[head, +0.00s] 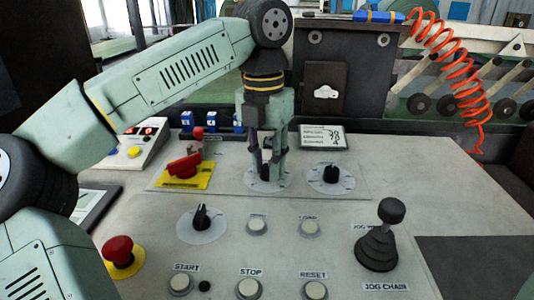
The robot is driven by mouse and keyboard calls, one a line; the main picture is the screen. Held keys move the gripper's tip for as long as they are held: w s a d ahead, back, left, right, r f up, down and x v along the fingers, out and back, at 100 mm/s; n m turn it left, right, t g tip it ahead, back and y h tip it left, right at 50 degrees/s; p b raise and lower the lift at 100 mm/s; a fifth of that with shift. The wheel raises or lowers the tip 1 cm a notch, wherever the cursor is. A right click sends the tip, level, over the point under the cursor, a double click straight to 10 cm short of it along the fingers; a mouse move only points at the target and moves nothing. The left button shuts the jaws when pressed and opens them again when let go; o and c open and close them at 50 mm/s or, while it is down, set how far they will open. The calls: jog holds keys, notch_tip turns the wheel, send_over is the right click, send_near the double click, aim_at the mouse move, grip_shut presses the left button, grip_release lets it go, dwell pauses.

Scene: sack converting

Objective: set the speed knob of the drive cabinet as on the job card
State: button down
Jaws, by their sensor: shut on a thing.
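My gripper (267,158) points down at the console and is shut on a black dial knob at the back middle. The knob's round white dial plate (256,187) shows around the fingers; the fingers hide most of the knob and its pointer. A second black knob (330,174) on a white dial stands just to the right. A third black knob (202,217) is nearer, to the left. I cannot read a label for the held knob.
A red switch (184,166) on a yellow plate is close left of my gripper. A black joystick (379,236) stands front right. A red mushroom button (118,250) is front left. Several white push buttons, including STOP (249,288), line the front. An orange coiled hose (455,72) hangs back right.

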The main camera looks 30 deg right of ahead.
aim_at(267, 165)
jog(key=m+p, duration=0.3)
jog(key=m, duration=0.2)
jog(key=shift+r+m, duration=0.15)
jog(key=shift+m, duration=0.15)
jog(key=m+p, duration=0.1)
jog(key=m, duration=0.3)
jog(key=shift+m+p, duration=0.3)
jog(key=shift+m, duration=0.1)
jog(key=c, duration=1.3)
grip_release()
jog(key=shift+c, duration=0.2)
notch_tip(267, 165, up, 12)
jog(key=shift+w+d, duration=0.15)
jog(key=shift+w, duration=0.05)
jog(key=shift+f, duration=0.2)
